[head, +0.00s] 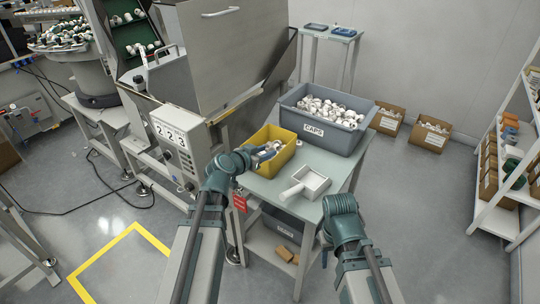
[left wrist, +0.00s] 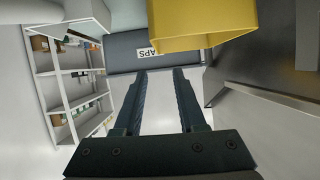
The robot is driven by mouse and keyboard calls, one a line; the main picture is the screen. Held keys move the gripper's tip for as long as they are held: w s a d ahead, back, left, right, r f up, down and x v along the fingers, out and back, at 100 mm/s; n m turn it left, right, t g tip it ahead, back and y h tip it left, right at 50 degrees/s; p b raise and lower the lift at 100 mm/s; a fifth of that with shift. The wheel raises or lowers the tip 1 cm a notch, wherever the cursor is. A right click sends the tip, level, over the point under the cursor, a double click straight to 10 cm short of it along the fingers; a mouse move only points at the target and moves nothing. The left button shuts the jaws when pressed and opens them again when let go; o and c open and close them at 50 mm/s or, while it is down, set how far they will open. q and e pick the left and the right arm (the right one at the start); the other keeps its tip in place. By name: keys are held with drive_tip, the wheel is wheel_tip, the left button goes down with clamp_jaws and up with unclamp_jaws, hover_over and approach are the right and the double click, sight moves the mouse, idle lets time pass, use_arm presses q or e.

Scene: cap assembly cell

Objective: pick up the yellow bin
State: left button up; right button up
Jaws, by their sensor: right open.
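The yellow bin (head: 281,161) stands upright on the left part of the grey-green table, with some white parts visible inside. It also shows large at the top of the left wrist view (left wrist: 200,25). My left gripper (head: 266,155) is over the near left side of the bin in the head view and partly hides it. In the left wrist view the two fingers (left wrist: 160,72) are apart with nothing between them, and the bin is just beyond their tips. My right arm is at the table's front right; its gripper cannot be made out.
A large grey bin (head: 322,138) of white caps, labelled CAPS, stands behind the yellow bin. A white scoop (head: 309,183) lies in front on the table (head: 272,187). A metal machine (head: 226,58) rises close on the left. Shelving (head: 508,165) stands far right.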

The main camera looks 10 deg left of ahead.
sight(285, 147)
use_arm(q)
drive_tip(key=shift+s+d+f+b+x, duration=0.1)
drive_tip(key=shift+b+x, duration=0.8)
drive_tip(key=shift+x, duration=1.35)
drive_tip(key=shift+s+d+f+b+x, duration=0.15)
drive_tip(key=shift+b+x, duration=0.75)
drive_tip(key=shift+x, duration=1.3)
drive_tip(key=shift+d+f+b+x, duration=0.1)
drive_tip(key=shift+b+x, duration=0.8)
drive_tip(key=shift+x, duration=1.35)
drive_tip(key=shift+s+r, duration=0.1)
clamp_jaws()
